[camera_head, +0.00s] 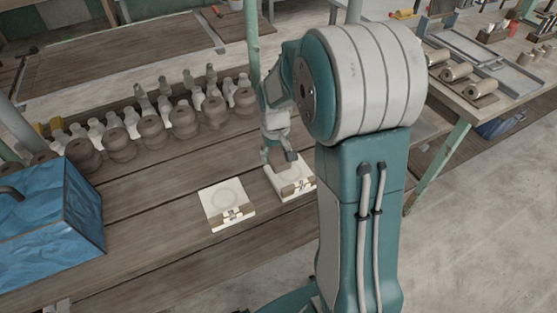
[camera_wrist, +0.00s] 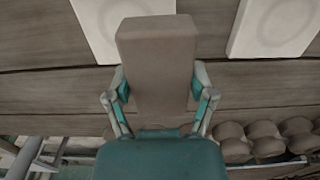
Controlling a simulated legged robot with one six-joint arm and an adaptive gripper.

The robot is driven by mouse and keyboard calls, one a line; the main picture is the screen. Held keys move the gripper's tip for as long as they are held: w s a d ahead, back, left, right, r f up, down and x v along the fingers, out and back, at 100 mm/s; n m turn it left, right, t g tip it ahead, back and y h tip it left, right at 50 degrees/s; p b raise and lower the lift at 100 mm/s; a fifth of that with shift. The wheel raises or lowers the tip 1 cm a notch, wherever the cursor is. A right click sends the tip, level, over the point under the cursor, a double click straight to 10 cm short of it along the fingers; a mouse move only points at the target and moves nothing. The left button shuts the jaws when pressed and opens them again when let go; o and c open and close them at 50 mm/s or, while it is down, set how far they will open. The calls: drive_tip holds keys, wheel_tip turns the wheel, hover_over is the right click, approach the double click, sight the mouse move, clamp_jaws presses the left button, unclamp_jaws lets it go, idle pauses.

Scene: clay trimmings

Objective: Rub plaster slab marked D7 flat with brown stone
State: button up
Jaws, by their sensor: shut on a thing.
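My gripper (camera_head: 279,154) is shut on the brown stone (camera_wrist: 158,70), a grey-brown block that juts out between both fingers in the wrist view. In the head view the stone's dark end (camera_head: 291,157) shows over the right-hand plaster slab (camera_head: 296,191); I cannot tell whether it touches it. A second plaster slab (camera_head: 221,201) lies flat to the left, with a faint ring on its face. Both slabs carry small marks near the front edge, too small to read, so I cannot tell which is D7. In the wrist view the slabs (camera_wrist: 92,30) and (camera_wrist: 268,30) are cut off.
Rows of brown round pots (camera_head: 151,130) and pale bottle shapes (camera_head: 132,123) stand behind the slabs. A blue crate (camera_head: 75,208) stands at the left. The plank table (camera_head: 150,240) is bare around the left slab. Another bench (camera_head: 490,115) with rolls stands at the right.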

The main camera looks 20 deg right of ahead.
drive_tip(key=shift+a+r, duration=0.4)
drive_tip(key=shift+r, duration=0.4)
drive_tip(key=shift+d, duration=0.5)
drive_tip(key=shift+f, duration=0.15)
drive_tip(key=shift+a+f, duration=0.3)
drive_tip(key=shift+f, duration=0.5)
drive_tip(key=shift+d+f, duration=0.15)
drive_tip(key=shift+f, duration=0.6)
drive_tip(key=shift+d, duration=0.1)
